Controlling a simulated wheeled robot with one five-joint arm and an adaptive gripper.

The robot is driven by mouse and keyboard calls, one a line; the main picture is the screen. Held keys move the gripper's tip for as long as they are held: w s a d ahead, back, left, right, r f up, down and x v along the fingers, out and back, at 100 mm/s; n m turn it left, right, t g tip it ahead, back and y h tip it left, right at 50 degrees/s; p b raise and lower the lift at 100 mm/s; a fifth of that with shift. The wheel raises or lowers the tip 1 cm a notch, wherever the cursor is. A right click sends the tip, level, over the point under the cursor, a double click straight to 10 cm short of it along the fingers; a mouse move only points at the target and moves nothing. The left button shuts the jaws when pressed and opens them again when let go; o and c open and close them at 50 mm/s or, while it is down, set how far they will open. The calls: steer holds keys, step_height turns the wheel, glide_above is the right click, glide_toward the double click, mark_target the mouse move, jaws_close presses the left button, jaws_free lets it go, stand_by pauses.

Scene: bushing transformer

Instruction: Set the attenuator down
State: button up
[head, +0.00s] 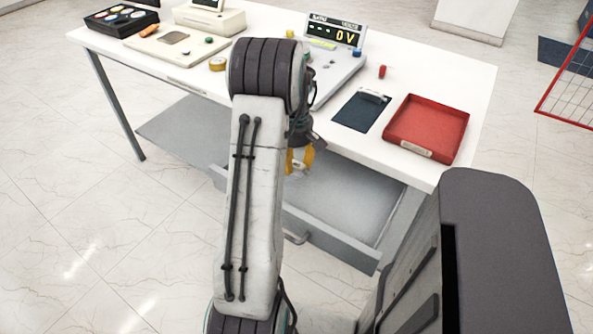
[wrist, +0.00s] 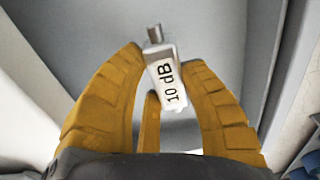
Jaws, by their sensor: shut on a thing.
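The attenuator (wrist: 163,72) is a small silver block with a white label reading "10 dB" and a metal connector at its top end. In the wrist view it is held between the yellow fingers of my gripper (wrist: 164,70), tilted slightly. In the head view my gripper (head: 300,162) is at the front edge of the white table (head: 462,85), over the open grey drawer (head: 330,212). The attenuator is too small and too hidden by the fingers to make out clearly there. A grey surface shows behind it in the wrist view, with no contact visible.
A red tray (head: 441,109) and a dark blue mat (head: 357,113) lie on the table's right part. A small red part (head: 382,72) stands behind them. A meter (head: 335,34) reads 0 V. My arm hides the table's middle front.

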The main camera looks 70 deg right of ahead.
mark_target(295, 179)
steer(key=shift+f, duration=2)
steer(key=shift+f, duration=0.2)
steer(key=o, duration=1.1)
steer(key=shift+r, duration=0.1)
